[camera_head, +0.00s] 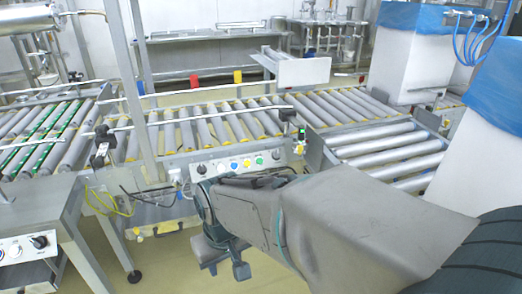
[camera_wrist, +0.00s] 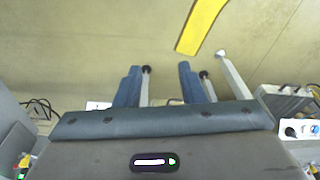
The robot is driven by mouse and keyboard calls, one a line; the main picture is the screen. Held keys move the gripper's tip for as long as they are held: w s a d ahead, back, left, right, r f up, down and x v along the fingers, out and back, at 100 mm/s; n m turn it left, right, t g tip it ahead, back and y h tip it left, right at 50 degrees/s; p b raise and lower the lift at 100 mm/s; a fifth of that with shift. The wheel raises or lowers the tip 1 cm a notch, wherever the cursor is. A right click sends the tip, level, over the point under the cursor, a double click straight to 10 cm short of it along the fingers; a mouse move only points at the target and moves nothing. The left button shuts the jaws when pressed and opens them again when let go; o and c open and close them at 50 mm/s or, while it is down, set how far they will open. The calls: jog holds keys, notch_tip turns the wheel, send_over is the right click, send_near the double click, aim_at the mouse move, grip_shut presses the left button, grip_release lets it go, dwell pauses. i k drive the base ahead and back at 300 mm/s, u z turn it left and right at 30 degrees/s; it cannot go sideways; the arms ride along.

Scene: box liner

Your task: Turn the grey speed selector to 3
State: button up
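A control panel (camera_head: 240,164) on the front of the middle conveyor carries a dark round knob (camera_head: 201,168) at its left and several coloured buttons. A second panel (camera_head: 17,249) at the lower left has a dark knob (camera_head: 39,241) and small white buttons. I cannot tell which knob is the grey speed selector, and no scale number is readable. My gripper (camera_head: 227,268) hangs below and in front of the middle panel, pointing down. In the wrist view my gripper (camera_wrist: 160,70) has its two blue fingers apart with nothing between them.
Roller conveyors run across behind the panel (camera_head: 230,120) and off to the right (camera_head: 390,150). A metal post (camera_head: 140,70) stands left of centre. Blue-topped white boxes (camera_head: 408,55) are at the right. Yellow floor tape (camera_wrist: 202,22) lies on the floor.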

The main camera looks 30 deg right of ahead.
aim_at(276, 155)
jog(key=u, duration=0.05)
jog(key=k, duration=0.4)
jog(key=z, duration=0.6)
jog(key=i, duration=1.15)
jog(key=u, duration=0.6)
